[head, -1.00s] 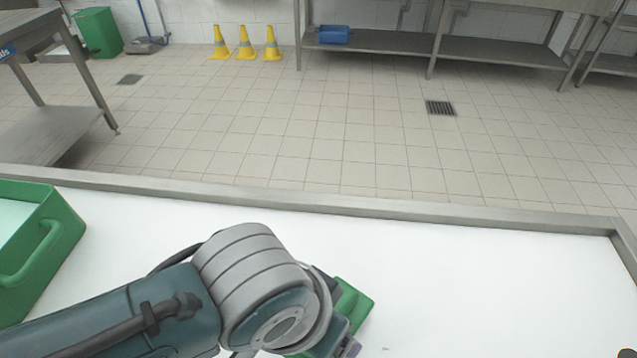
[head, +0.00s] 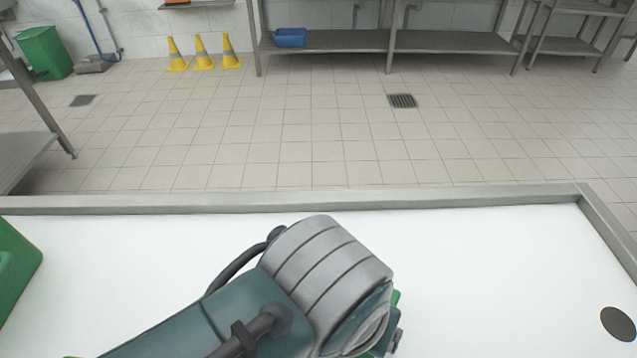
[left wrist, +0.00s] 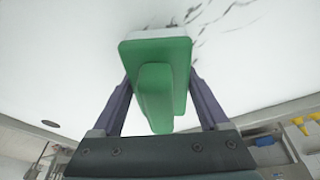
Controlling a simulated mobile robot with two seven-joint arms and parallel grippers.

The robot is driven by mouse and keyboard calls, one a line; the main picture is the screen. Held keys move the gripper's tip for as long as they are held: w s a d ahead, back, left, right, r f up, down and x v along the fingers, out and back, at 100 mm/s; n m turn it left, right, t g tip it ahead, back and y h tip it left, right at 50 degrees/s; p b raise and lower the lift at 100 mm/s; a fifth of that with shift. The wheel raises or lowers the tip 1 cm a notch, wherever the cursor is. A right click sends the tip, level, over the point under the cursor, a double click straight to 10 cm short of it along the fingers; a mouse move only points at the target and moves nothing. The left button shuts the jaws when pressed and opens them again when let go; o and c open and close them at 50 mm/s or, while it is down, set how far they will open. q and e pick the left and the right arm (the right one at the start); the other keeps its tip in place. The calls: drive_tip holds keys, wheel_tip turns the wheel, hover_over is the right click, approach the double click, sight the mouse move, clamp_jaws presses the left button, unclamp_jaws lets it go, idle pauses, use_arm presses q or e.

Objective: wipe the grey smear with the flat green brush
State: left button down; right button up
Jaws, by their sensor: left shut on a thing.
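The flat green brush (left wrist: 152,52) is held between the two fingers of my left gripper (left wrist: 158,82) in the left wrist view. Its pale bristle side is towards the white table top; I cannot tell whether it touches. The grey smear (left wrist: 205,18) shows as dark broken streaks just beyond and to the right of the brush; part may be hidden under it. In the head view my left arm covers most of the gripper, and only a sliver of green (head: 395,298) shows. The smear is hidden there. My right gripper is not in view.
The white table (head: 480,270) has a raised metal rim (head: 300,203) along its far and right sides. A green container (head: 15,275) stands at the left edge. A dark round disc (head: 618,323) lies at the right. The table between arm and disc is clear.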

use_arm(q)
drive_tip(key=shift+s+d, duration=0.15)
drive_tip(key=shift+d, duration=0.35)
drive_tip(key=shift+s+d, duration=0.15)
drive_tip(key=shift+d, duration=0.35)
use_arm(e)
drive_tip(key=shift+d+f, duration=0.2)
use_arm(q)
drive_tip(key=shift+d, duration=0.15)
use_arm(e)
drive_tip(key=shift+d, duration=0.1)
use_arm(q)
drive_tip(key=shift+d+r, duration=0.1)
drive_tip(key=shift+d, duration=0.15)
drive_tip(key=r+p, duration=0.6)
drive_tip(key=shift+w+a+p, duration=0.1)
drive_tip(key=shift+a+p, duration=0.15)
drive_tip(key=shift+p, duration=0.1)
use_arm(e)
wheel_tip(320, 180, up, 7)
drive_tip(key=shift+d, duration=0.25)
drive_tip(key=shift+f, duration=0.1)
use_arm(q)
wheel_tip(320, 180, up, 3)
drive_tip(key=p, duration=0.3)
drive_tip(key=shift+r, duration=0.1)
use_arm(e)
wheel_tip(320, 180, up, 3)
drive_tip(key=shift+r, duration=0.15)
